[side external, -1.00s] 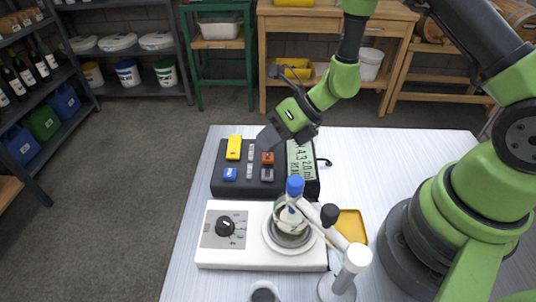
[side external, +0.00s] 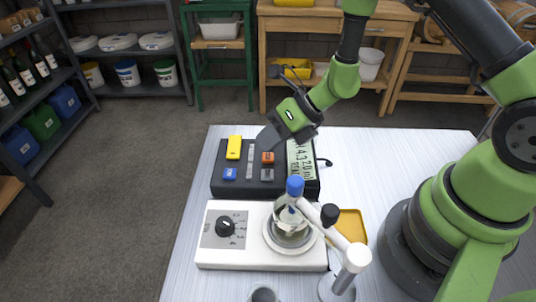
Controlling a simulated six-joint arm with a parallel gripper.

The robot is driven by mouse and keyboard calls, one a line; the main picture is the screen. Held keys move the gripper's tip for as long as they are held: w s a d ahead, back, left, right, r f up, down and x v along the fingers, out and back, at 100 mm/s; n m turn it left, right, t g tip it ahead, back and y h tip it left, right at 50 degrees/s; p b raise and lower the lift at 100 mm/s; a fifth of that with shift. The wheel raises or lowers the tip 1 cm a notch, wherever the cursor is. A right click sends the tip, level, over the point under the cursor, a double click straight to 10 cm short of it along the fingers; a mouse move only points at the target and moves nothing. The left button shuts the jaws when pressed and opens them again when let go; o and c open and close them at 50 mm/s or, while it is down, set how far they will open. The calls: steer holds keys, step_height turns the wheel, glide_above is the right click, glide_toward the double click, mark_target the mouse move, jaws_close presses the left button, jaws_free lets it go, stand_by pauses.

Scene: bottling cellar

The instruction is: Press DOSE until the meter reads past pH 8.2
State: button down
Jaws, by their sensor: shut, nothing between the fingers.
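The black meter box (side external: 216,187) lies on the white table with its display (side external: 300,160) at its right end. The display text is turned sideways; I make out 4.3 and 2.0 ml. Its keys include a yellow key (side external: 233,148), a blue key (side external: 230,174), an orange key (side external: 267,158) and grey keys (side external: 267,174). The key labels are too small to read, so I cannot tell which is DOSE. My gripper (side external: 270,139) is shut and empty, just above the box's far edge, beyond the orange key. Whether it touches the box is unclear.
In front of the box stands a white stirrer (side external: 205,258) with a black knob (side external: 225,227) and a glass beaker (side external: 290,236). A probe arm (side external: 349,243) with a blue-capped probe (side external: 295,187) leans over it. A yellow tray (side external: 352,217) lies right of it. The table's right-hand far area is clear.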

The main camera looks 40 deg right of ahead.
mark_target(269, 154)
steer(key=shift+f, duration=0.1)
steer(key=shift+f, duration=0.3)
steer(key=shift+f, duration=0.45)
stand_by(0.8)
steer(key=shift+r, duration=0.9)
steer(key=shift+r, duration=2.5)
